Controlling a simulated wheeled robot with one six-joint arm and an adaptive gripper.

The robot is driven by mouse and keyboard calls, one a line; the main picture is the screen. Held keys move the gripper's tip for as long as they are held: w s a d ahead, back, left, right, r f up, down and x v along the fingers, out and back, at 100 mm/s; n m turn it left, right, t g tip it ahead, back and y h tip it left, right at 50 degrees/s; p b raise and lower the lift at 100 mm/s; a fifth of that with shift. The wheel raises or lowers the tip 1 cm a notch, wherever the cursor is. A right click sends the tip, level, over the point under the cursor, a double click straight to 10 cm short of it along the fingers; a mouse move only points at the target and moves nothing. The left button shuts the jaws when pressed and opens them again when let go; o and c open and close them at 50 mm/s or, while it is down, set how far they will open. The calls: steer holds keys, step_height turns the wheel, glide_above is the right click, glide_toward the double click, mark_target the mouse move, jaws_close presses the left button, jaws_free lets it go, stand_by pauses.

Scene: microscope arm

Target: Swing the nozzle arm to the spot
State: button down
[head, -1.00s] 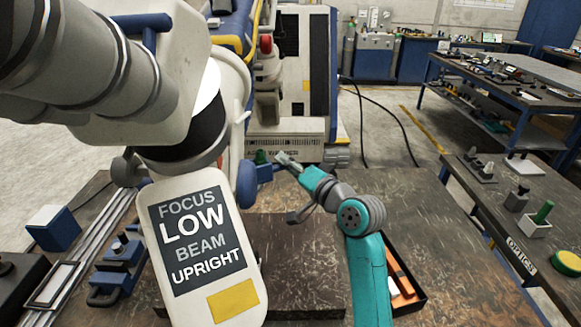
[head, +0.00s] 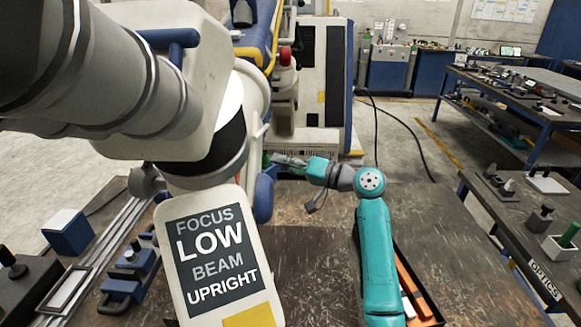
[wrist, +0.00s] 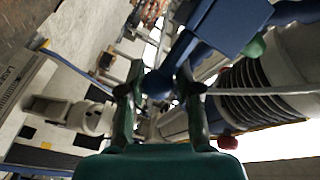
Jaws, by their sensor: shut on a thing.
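The nozzle arm, a large grey and white jointed arm (head: 190,62), fills the upper left of the head view. Its white head (head: 247,300) carries a dark label reading "FOCUS LOW BEAM UPRIGHT" and hangs over the dark table. My gripper (head: 279,161), on my teal arm, reaches to the far side of that head, where its tips are partly hidden. In the wrist view, my gripper's two dark fingers (wrist: 160,95) close on a blue rounded part (wrist: 158,82) below a blue block (wrist: 212,28). I cannot make out the spot.
The dark table (head: 430,225) has clear room right of my arm. An open black tray with an orange item (head: 412,290) lies beside my arm. Blue fixtures (head: 132,272) and rails stand at left. A bench marked OPTICS (head: 545,281) is at right.

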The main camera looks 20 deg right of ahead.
steer(key=w+a+n+g+y, duration=0.4)
steer(key=w+a+n+g, duration=0.1)
steer(key=a+g, duration=0.3)
steer(key=shift+w+f+n+g, duration=0.2)
steer(key=shift+w+n+g, duration=0.1)
steer(key=shift+n+g, duration=0.4)
steer(key=shift+a, duration=0.1)
stand_by(0.3)
steer(key=c, duration=0.8)
jaws_free()
steer(key=shift+r, duration=0.1)
